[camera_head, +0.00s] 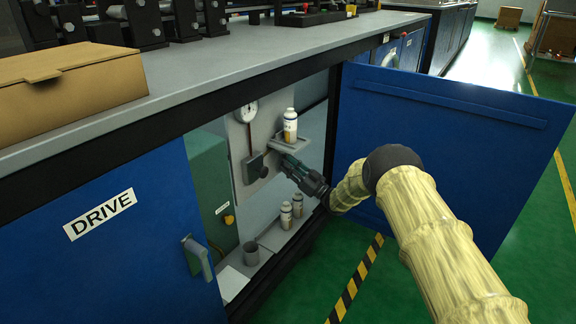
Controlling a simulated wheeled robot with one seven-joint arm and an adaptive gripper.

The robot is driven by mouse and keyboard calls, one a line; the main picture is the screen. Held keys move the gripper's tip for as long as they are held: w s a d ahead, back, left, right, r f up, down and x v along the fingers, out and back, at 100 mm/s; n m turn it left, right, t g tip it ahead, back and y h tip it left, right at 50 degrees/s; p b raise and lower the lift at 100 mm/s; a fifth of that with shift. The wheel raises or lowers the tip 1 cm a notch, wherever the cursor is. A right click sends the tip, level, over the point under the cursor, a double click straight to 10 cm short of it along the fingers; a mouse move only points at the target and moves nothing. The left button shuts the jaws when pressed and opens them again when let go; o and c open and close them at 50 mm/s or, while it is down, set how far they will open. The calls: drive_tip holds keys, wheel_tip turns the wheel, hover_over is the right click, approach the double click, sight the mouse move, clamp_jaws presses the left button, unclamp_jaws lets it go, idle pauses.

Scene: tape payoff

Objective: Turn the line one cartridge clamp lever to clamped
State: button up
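A small dark bar (271,152), possibly the clamp lever, shows at the bracket's left, close to the tips. I cannot tell whether the gripper touches it, or whether the fingers are open or shut. My gripper hides part of the panel below the bracket.
A round gauge (247,111) and a dark block (255,168) are left of the bracket. Two bottles (291,209) and a grey cup (250,253) stand lower down. The open blue door (450,140) is on the right, behind my arm. The DRIVE door (130,240) is on the left.

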drive_tip(key=v, duration=1.1)
drive_tip(key=shift+s, duration=0.1)
